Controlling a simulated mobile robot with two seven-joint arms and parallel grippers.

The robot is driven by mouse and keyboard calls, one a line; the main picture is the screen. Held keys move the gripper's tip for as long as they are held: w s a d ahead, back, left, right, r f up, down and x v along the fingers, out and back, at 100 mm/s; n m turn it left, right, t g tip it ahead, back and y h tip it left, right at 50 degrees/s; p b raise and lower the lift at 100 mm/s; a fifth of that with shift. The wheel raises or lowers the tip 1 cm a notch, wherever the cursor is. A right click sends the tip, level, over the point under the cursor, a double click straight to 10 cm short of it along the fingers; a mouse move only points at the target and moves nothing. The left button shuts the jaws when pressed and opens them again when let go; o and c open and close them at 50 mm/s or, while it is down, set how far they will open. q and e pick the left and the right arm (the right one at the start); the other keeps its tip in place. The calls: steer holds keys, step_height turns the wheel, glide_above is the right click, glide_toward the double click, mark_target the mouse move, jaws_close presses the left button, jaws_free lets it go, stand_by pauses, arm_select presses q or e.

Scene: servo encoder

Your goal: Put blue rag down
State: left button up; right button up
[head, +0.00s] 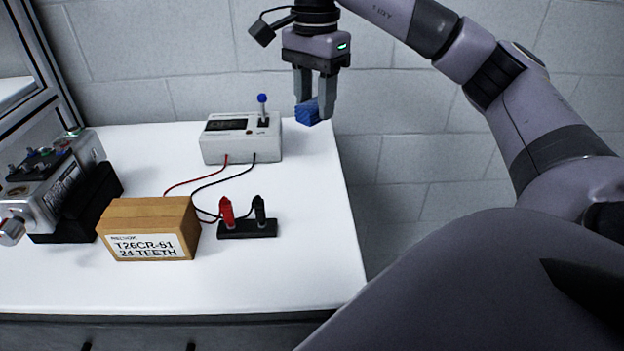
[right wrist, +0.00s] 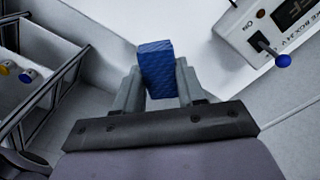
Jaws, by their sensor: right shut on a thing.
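The blue rag (head: 307,112) is a small folded block between the fingers of my right gripper (head: 315,108). The gripper points down and is shut on the rag, which tilts slightly in the head view. It appears above the white table (head: 310,240), near its back right edge, to the right of the white box with the lever. In the right wrist view, the rag (right wrist: 158,70) sticks out between the two fingertips. My left gripper is not in view.
A white box with a display and blue-tipped lever (head: 240,138) stands at the back. Red and black wires run towards a black base with red and black clips (head: 247,228). A cardboard box (head: 150,228) and a grey device (head: 50,185) stand left. The table's front right is clear.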

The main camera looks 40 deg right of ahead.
mark_target(315, 103)
step_height(315, 103, down, 15)
steer(key=shift+f+b, duration=0.15)
steer(key=shift+b, duration=0.3)
steer(key=shift+f, duration=0.2)
steer(key=o, duration=1.1)
steer(key=shift+r, duration=0.1)
step_height(315, 103, up, 12)
steer(key=shift+r, duration=0.15)
